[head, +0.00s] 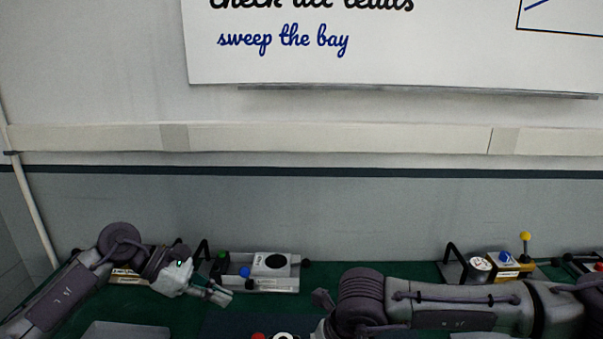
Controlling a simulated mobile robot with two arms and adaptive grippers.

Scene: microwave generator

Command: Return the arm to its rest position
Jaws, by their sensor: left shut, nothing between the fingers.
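My left gripper (222,296) hangs over the green table at the lower left, at the end of my left arm. Its fingers are together with nothing between them, and they point right, just in front of a grey device. My right arm (440,305) lies across the lower right. Its wrist bends down at the lower middle, and its gripper is not clearly visible at the bottom edge.
The grey device (272,265) with green and blue knobs stands behind my left gripper. Another device (500,266) with a yellow-topped lever stands at the back right. A red knob (258,336) shows at the bottom edge. A wall with a whiteboard (400,50) closes the back.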

